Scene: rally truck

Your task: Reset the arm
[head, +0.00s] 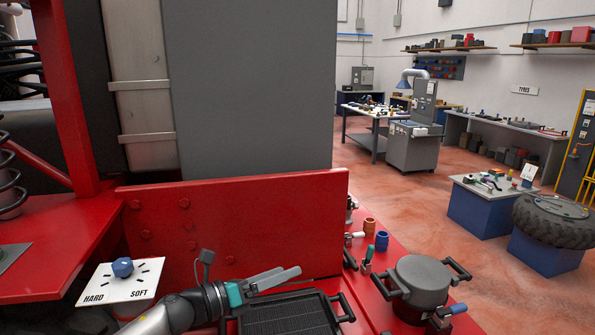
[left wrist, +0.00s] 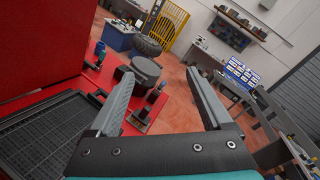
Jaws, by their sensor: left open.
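My left gripper (head: 275,280) reaches in from the bottom left of the head view. It is above the black ribbed tray (head: 285,318), in front of the red bolted panel (head: 240,226). In the left wrist view the two fingers of my left gripper (left wrist: 160,106) stand wide apart with nothing between them. The same tray (left wrist: 45,135) shows at the left there. My right gripper is in neither view.
A dial marked HARD and SOFT (head: 122,268) stands left of my arm. A dark round lidded pot (head: 422,280) with handles sits on the red surface at right. Small orange (head: 369,227) and blue (head: 382,241) cylinders stand behind it. Open floor lies beyond.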

